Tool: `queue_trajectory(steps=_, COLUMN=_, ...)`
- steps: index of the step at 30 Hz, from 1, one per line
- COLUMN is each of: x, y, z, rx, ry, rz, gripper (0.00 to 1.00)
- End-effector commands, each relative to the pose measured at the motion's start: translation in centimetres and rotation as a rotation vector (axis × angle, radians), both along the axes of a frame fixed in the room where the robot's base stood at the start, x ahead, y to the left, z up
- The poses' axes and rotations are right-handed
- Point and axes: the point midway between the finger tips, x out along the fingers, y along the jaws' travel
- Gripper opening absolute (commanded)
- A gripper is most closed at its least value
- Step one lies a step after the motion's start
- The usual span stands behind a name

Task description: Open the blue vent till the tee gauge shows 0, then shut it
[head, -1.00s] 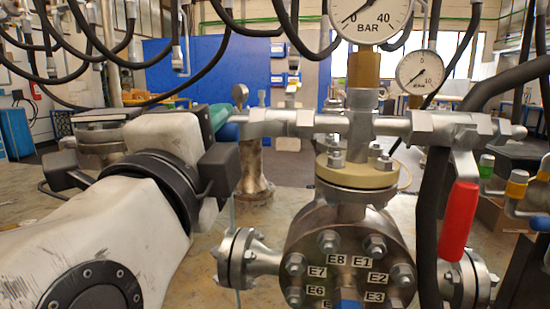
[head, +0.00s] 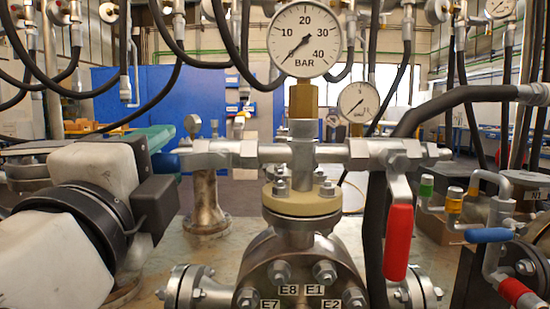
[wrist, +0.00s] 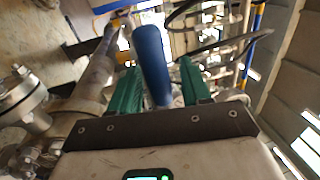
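The tee gauge (head: 304,40) is the large white dial in the head view, marked 0 to 40 BAR. Its needle points down-left, close to the 0 end; the exact reading is hard to tell. It stands on the metal tee (head: 300,152). The blue vent handle (wrist: 152,60) shows in the wrist view, reaching between the two green fingers of my gripper (wrist: 160,88). The fingers are apart, with a narrow gap seen on each side of the handle. In the head view my gripper (head: 160,137) is at the tee's left end and hides most of the handle.
A red lever (head: 398,242) hangs from the tee's right side. A flanged vessel (head: 300,262) stands below. A smaller gauge (head: 358,101) is behind. Black hoses (head: 374,235) and another blue-handled valve (head: 488,235) are at the right.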

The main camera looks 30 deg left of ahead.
Motion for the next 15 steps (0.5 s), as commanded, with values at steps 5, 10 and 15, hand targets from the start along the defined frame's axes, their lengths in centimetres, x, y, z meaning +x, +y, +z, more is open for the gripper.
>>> queue_trajectory(steps=5, x=-0.3, y=-0.1, z=-0.1, rx=-0.001, ry=-0.001, rz=0.001, gripper=0.47)
queue_trajectory(steps=10, x=-2.0, y=-1.1, z=-0.5, rx=0.0, ry=0.0, rz=0.003, gripper=0.47)
queue_trajectory(steps=15, x=-4.8, y=-2.8, z=-1.1, rx=0.0, ry=0.0, rz=0.004, gripper=0.47)
